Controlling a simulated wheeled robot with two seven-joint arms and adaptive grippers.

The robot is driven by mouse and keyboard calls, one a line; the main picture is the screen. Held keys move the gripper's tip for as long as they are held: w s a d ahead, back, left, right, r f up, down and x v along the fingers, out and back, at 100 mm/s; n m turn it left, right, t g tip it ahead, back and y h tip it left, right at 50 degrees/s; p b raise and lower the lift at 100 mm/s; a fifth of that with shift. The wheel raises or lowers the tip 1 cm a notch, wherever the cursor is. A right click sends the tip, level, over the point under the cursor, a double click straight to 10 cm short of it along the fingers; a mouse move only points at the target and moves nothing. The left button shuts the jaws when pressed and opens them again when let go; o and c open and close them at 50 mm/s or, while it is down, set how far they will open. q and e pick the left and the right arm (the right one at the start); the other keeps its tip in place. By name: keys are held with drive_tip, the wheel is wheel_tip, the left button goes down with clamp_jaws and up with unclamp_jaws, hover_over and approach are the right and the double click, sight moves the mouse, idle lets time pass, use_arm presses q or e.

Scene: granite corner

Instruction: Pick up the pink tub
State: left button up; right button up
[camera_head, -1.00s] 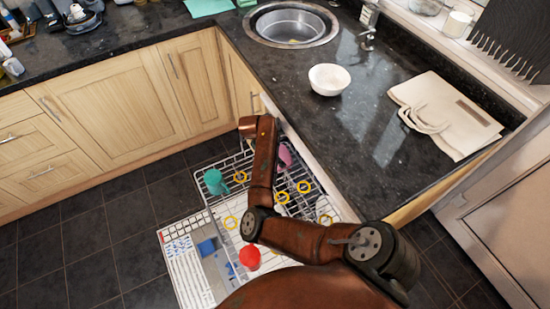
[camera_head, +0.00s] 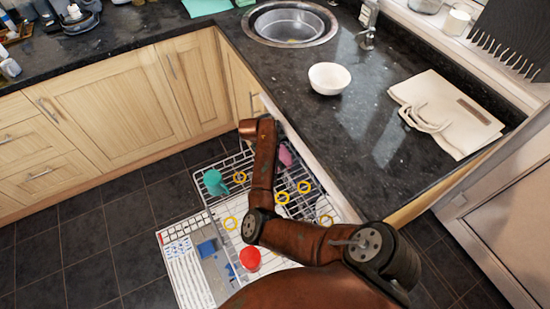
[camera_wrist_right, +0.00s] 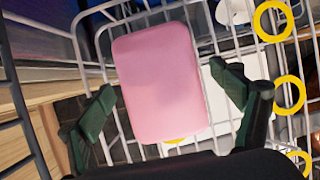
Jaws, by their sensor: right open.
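The pink tub (camera_wrist_right: 160,82) fills the middle of the right wrist view, in the white wire rack (camera_wrist_right: 112,22). Its pale pink face is toward the camera. In the head view only a part of the pink tub (camera_head: 286,156) shows to the right of my brown arm. My right gripper (camera_wrist_right: 163,110) is open, with one dark green finger on each side of the tub's near end. Gaps show between the fingers and the tub. In the head view my arm hides this gripper. My left gripper is in neither view.
The wire rack (camera_head: 292,212) is pulled out beside the counter and also holds a teal cup (camera_head: 214,182), a red item (camera_head: 250,258) and several yellow rings. The dark counter (camera_head: 345,135) edge is close on the right. A white bowl (camera_head: 329,78) stands on it.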

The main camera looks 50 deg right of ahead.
drive_tip(key=shift+c, duration=0.6)
drive_tip(key=c, duration=1.2)
drive_tip(key=shift+o, duration=0.2)
drive_tip(key=shift+r, duration=0.15)
